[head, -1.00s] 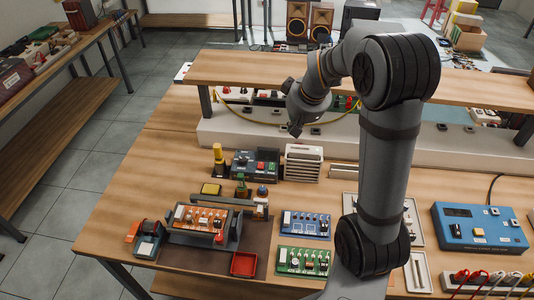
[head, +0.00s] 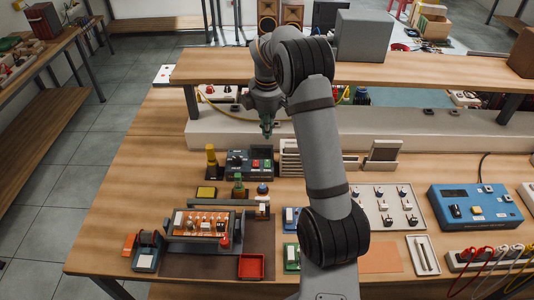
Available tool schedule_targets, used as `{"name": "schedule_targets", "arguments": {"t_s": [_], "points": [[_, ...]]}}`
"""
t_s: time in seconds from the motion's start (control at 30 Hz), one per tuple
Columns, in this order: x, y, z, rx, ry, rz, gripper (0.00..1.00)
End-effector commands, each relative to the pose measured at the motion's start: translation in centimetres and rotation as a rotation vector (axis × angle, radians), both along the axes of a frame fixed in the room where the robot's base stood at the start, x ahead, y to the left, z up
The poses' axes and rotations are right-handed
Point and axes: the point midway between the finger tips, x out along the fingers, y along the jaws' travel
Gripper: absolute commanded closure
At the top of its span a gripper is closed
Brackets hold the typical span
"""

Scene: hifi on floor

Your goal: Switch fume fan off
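A pale louvered box (head: 290,158), which looks like the fume fan, stands behind the middle of the bench. My arm hides its right part, and I cannot make out a switch on it. Just left of it is a dark control box (head: 237,164) with red and green buttons and a knob. I cannot tell whether it belongs to the fan. My gripper (head: 268,132) points down above and behind these two boxes, in front of the pale back ledge, apart from both. Its fingers are too small to show whether they are open.
A raised wooden shelf (head: 400,68) spans the back, with a yellow cable (head: 225,116) under it. A circuit board in a holder (head: 203,223), a red tray (head: 251,266), a switch panel (head: 384,205) and a blue instrument (head: 472,208) occupy the bench.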

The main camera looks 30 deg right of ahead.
Motion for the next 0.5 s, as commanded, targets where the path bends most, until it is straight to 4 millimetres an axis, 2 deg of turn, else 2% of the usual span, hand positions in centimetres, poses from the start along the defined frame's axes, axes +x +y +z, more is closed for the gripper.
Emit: {"name": "schedule_targets", "arguments": {"t_s": [0.3, 0.5], "points": [[0.6, -0.4, -6.5, 0.002, 0.005, -0.003, 1.00], [0.9, -0.6, -9.7, 0.002, 0.002, -0.003, 1.00]]}}
